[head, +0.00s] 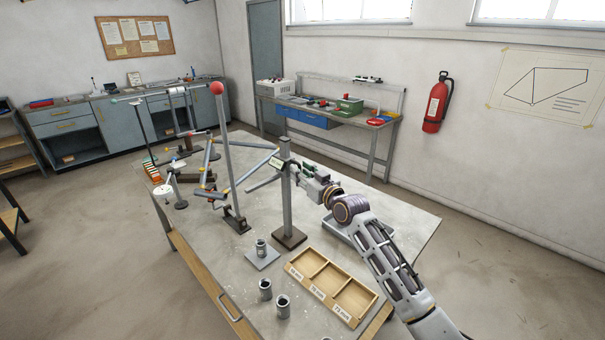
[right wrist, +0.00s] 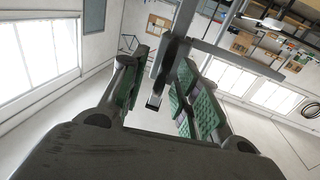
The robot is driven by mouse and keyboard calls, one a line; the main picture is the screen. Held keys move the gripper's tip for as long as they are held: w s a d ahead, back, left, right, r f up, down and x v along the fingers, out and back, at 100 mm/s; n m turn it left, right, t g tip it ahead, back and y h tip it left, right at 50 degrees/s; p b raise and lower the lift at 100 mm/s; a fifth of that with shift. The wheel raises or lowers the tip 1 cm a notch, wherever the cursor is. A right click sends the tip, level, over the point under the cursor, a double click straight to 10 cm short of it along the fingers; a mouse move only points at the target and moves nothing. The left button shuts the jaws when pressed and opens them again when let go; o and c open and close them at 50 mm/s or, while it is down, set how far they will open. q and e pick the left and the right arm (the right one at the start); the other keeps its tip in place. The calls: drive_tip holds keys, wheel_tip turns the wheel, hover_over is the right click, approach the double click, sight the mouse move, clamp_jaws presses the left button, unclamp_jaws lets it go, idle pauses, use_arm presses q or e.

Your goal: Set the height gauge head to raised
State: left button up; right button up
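The height gauge (head: 287,205) is a grey upright column on a dark square base near the middle of the table. Its head (head: 277,161), a small dark block with a pale label, sits high on the column. My right gripper (head: 307,172) is just right of the column, at about the head's height. In the right wrist view, my right gripper (right wrist: 160,98) has its green-padded fingers apart, on either side of a slim dark bar (right wrist: 156,98). Gaps show beside the bar; I cannot tell whether either pad touches it. My left gripper is not in view.
A wooden tray (head: 317,256) with labelled compartments lies at the table's front right, with metal cylinders (head: 265,289) beside it. A red-knobbed rod (head: 225,150) and a jig of tubes (head: 205,180) stand left of the gauge. The table's right side has bare space.

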drive_tip(key=v, duration=1.2)
idle(0.6)
